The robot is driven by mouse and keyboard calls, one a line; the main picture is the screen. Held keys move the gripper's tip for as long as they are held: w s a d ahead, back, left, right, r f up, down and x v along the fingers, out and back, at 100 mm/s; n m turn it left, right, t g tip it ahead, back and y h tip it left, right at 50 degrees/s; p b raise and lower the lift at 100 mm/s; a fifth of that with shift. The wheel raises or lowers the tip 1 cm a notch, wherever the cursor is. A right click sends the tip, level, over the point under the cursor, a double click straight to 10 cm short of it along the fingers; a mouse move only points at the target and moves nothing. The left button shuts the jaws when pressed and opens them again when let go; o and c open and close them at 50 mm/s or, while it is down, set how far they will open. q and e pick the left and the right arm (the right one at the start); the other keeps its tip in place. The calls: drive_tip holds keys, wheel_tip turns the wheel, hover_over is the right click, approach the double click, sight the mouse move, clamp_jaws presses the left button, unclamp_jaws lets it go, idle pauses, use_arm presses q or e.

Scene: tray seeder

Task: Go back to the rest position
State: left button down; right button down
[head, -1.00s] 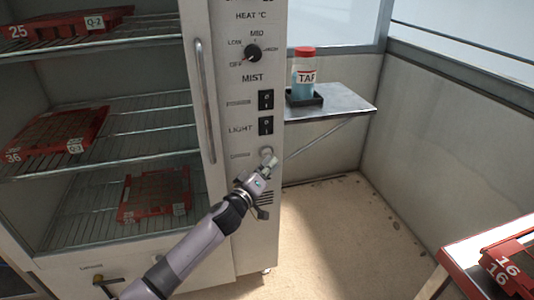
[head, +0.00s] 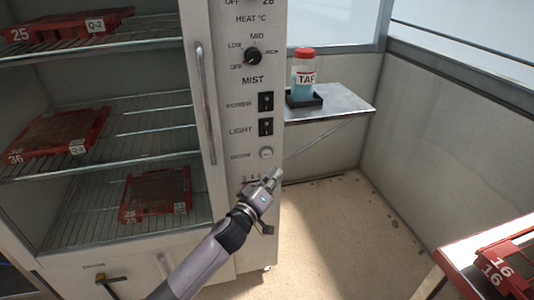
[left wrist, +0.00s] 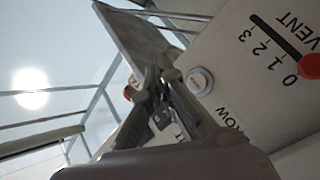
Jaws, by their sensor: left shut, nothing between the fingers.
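My left gripper (head: 272,178) is shut and empty in the head view. It is in front of the cabinet's control panel, just below and right of a round button (head: 266,153). In the left wrist view the shut left gripper (left wrist: 160,72) points up past the same round button (left wrist: 200,80), which shows to its right. I cannot see anything between its fingers. My right gripper is in neither view.
The cabinet's wire shelves (head: 120,127) hold red trays, among them tray 36 (head: 95,135). A wall shelf (head: 345,103) carries a red-capped bottle (head: 304,75). A red-edged table (head: 462,262) holds tray 16 at the lower right. The floor (head: 335,235) between is clear.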

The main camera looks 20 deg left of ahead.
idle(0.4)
